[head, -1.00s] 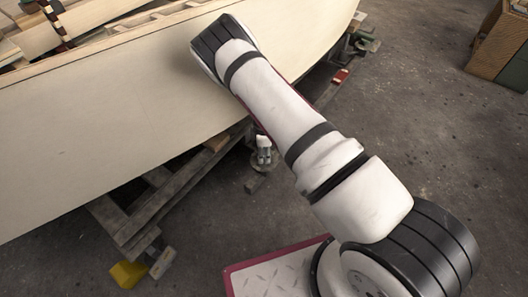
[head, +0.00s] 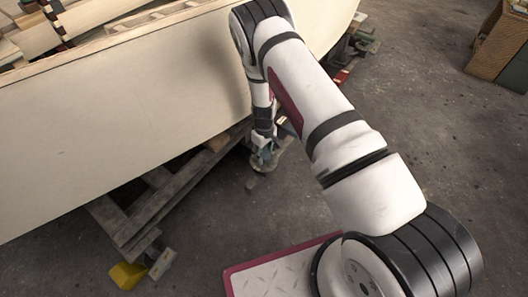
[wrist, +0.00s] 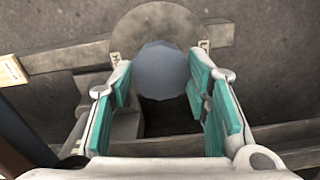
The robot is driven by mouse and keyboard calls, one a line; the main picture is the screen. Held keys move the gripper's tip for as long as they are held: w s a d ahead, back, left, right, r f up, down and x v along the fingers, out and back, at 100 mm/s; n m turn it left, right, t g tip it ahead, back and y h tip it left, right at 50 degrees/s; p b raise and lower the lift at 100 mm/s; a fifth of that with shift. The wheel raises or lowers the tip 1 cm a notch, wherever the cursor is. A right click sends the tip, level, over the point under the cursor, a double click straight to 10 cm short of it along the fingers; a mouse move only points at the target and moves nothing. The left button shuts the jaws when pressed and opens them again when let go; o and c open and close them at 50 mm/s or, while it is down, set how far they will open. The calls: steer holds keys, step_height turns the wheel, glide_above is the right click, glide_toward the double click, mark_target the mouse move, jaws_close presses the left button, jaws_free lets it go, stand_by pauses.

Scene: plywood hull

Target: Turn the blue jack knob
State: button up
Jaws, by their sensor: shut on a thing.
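The blue jack knob (wrist: 160,70) is a faceted, blue-grey round knob in the middle of the wrist view. My gripper (wrist: 160,88) has one green-padded finger on each side of it and is shut on it. The pads overlap the knob's left and right sides. A round grey disc (wrist: 150,20) lies beyond the knob. In the head view my gripper (head: 262,158) is low beside the hull, at the end of my downward-hanging wrist. The knob cannot be made out there.
The pale plywood hull (head: 120,110) fills the left and rises close to my arm. Wooden support beams (head: 180,190) and a yellow block (head: 128,274) are under it. A wooden bar (wrist: 65,58) crosses behind the knob.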

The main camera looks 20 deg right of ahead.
steer(key=m, duration=0.7)
steer(key=shift+p, duration=0.3)
steer(key=m, duration=0.6)
steer(key=shift+m+p, duration=0.3)
steer(key=shift+m, duration=0.1)
steer(key=m, duration=0.6)
steer(key=m+p, duration=0.1)
steer(key=m, duration=0.5)
steer(key=shift+m, duration=0.4)
steer(key=o, duration=1.2)
steer(key=shift+c, duration=0.2)
